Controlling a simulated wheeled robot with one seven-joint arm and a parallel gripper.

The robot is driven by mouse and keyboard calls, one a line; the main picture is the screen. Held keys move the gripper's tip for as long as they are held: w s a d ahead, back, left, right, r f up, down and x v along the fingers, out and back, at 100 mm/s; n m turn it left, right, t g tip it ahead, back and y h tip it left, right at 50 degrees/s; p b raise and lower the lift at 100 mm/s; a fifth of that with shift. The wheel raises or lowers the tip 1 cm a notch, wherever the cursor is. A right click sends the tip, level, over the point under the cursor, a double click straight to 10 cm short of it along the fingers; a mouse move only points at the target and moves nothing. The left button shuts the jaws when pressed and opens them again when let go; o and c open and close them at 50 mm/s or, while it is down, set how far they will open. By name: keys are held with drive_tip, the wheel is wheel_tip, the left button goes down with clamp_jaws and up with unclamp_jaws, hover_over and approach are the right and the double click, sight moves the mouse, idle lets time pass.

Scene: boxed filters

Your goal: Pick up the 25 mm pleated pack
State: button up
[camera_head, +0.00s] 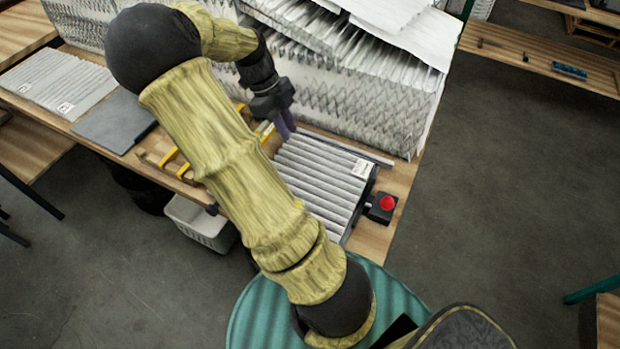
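A pale pleated pack (312,180) with a small white label at its far right corner lies in a dark tray or frame on the bench, right of my arm. Part of its left side is hidden behind my arm. Another pleated sheet (58,78) with two small labels lies at the left end of the bench. The label print is too small to read, so I cannot tell which is 25 mm. My gripper (285,127), with purple fingers, points down by the pleated pack's far left corner. I cannot tell whether it touches, or whether its fingers are apart.
Large white pleated filters (350,100) stand along the back of the bench. A red button (387,203) sits at the right. A grey plate (115,122) and yellow-handled items (172,157) lie left of my arm. A white bin (200,222) is below the front edge.

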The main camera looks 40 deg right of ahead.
drive_tip(key=p, duration=0.2)
hover_over(312, 177)
drive_tip(key=w+a, duration=0.1)
drive_tip(key=w, duration=0.1)
wheel_tip(312, 177, down, 10)
drive_tip(key=shift+w+f, duration=0.1)
drive_tip(key=shift+f, duration=0.6)
drive_tip(key=shift+s+d+f+p, duration=0.1)
drive_tip(key=shift+s+f+p, duration=0.25)
drive_tip(key=shift+f+p, duration=0.1)
drive_tip(key=p+x, duration=0.1)
drive_tip(key=x, duration=0.3)
